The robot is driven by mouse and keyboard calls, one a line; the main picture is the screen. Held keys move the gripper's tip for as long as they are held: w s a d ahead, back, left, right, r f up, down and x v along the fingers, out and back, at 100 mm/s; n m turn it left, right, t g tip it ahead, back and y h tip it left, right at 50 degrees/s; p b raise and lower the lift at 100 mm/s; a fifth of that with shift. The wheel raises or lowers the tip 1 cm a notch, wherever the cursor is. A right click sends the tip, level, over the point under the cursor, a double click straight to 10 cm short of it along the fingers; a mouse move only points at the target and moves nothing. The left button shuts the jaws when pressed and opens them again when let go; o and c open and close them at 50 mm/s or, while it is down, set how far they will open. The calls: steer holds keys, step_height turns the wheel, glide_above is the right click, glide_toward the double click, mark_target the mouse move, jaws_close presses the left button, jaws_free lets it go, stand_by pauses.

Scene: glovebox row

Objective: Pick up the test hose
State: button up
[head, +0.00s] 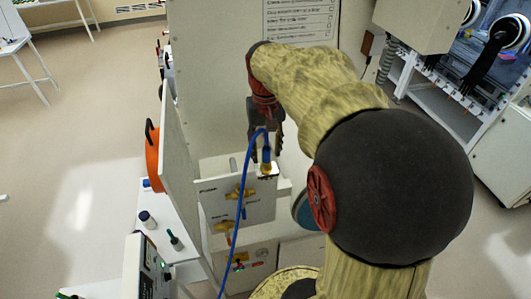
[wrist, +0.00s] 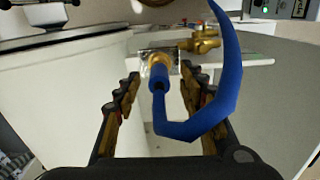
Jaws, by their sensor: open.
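The blue test hose (head: 240,205) hangs in a long curve down the front of a white panel in the head view. Its upper end is at a brass fitting on top of the panel, just below my gripper (head: 265,140). In the wrist view, the hose (wrist: 200,128) shows its blue end and brass fitting (wrist: 159,68) between the fingers of my gripper (wrist: 160,78), then loops to the right. The fingers are open and stand on either side of the hose. I cannot tell whether either finger touches it.
The white panel (head: 262,208) carries brass valves (head: 240,193). An orange round object (head: 152,160) hangs on an upright board at left. Small bottles (head: 147,219) stand on a white surface (head: 180,200). Open floor (head: 85,110) lies at left.

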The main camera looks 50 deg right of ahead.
steer(key=shift+f, duration=1.2)
steer(key=c, duration=0.3)
jaws_close()
